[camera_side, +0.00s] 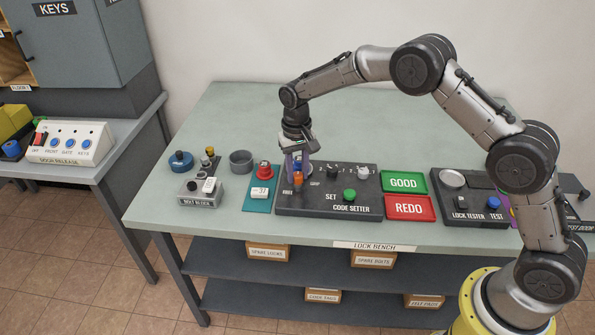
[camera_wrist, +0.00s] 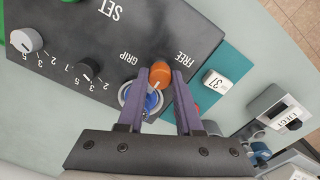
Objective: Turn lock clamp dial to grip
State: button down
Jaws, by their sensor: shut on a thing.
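The lock clamp dial is an orange knob (camera_wrist: 160,74) on the dark code setter panel (camera_wrist: 115,25), between the printed words GRIP and FREE. A pale mark shows on its face, but I cannot clearly tell which word it points to. My gripper (camera_wrist: 159,78) has its two purple fingers on either side of the dial, shut on it. A round metal clamp with a blue thing (camera_wrist: 152,102) in it sits beside the dial, partly hidden by a finger. In the side view, my gripper (camera_side: 297,168) reaches down over the orange dial (camera_side: 298,178) at the panel's left end.
A teal mat with a white lock tagged 37 (camera_side: 261,190) lies left of the panel. A green GOOD tray (camera_side: 404,174) and a red REDO tray (camera_side: 410,216) lie to its right, then the lock tester (camera_side: 468,214). A grey cup (camera_side: 241,161) stands at left.

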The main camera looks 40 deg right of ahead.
aim_at(297, 174)
jog(key=shift+r, duration=0.1)
jog(key=c, duration=0.6)
grip_release()
notch_tip(297, 174, up, 14)
jog(key=shift+a+f, duration=0.1)
jog(key=shift+a, duration=0.05)
